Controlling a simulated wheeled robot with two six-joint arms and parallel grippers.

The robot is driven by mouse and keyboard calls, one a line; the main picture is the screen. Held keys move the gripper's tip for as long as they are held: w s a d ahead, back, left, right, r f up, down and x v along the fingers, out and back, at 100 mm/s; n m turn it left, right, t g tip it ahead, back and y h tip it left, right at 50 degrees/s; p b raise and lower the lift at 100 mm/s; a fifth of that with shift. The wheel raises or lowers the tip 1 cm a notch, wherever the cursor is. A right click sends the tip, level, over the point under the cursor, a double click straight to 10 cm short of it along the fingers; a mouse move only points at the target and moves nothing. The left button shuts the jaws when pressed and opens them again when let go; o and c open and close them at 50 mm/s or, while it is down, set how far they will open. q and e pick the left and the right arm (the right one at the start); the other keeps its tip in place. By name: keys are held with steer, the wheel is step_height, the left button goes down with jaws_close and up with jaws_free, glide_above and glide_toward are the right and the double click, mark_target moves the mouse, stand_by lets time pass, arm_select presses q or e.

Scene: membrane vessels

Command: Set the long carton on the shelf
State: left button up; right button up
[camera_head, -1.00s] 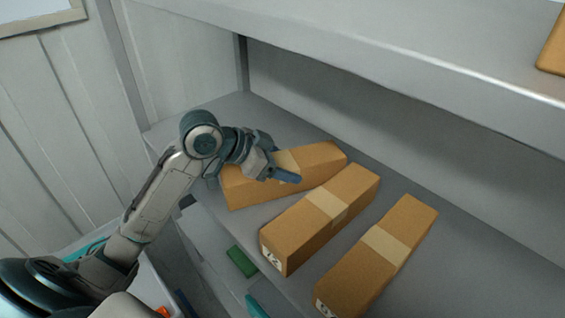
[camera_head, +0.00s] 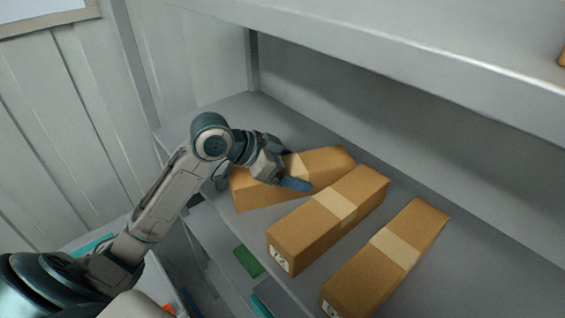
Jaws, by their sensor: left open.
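Three long brown cartons with pale tape bands lie on the grey shelf (camera_head: 480,260). The left carton (camera_head: 327,165) lies at a different angle from the other two, and my left gripper (camera_head: 268,180) is at it, partly covering its middle. The jaws are open, with one blue-tipped finger in front of the carton's near side; whether they touch it I cannot tell. The middle carton (camera_head: 318,225) has a white label with a number on its near end. The right carton (camera_head: 385,262) lies beside it with a gap. My right gripper is not in view.
An upper shelf board (camera_head: 420,55) runs above the cartons, with a brown thing just showing at the right edge. A grey upright stands at the back left. Green items (camera_head: 248,262) lie lower, below the shelf's front edge. The shelf right of the cartons is clear.

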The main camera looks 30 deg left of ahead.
arm_select(q)
steer(key=shift+b+v, duration=0.9)
steer(key=shift+v, duration=1.05)
steer(key=shift+b+v, duration=1.05)
steer(key=shift+v, duration=0.85)
steer(key=b, duration=0.1)
steer(key=s+a+b, duration=0.1)
steer(key=b, duration=0.1)
steer(key=shift+s+a+r, duration=0.1)
steer(key=shift+a+r, duration=0.05)
steer(key=shift+r, duration=0.15)
steer(key=shift+s+a+r+b, duration=0.15)
steer(key=shift+s+r+b, duration=0.3)
steer(key=shift+b, duration=0.55)
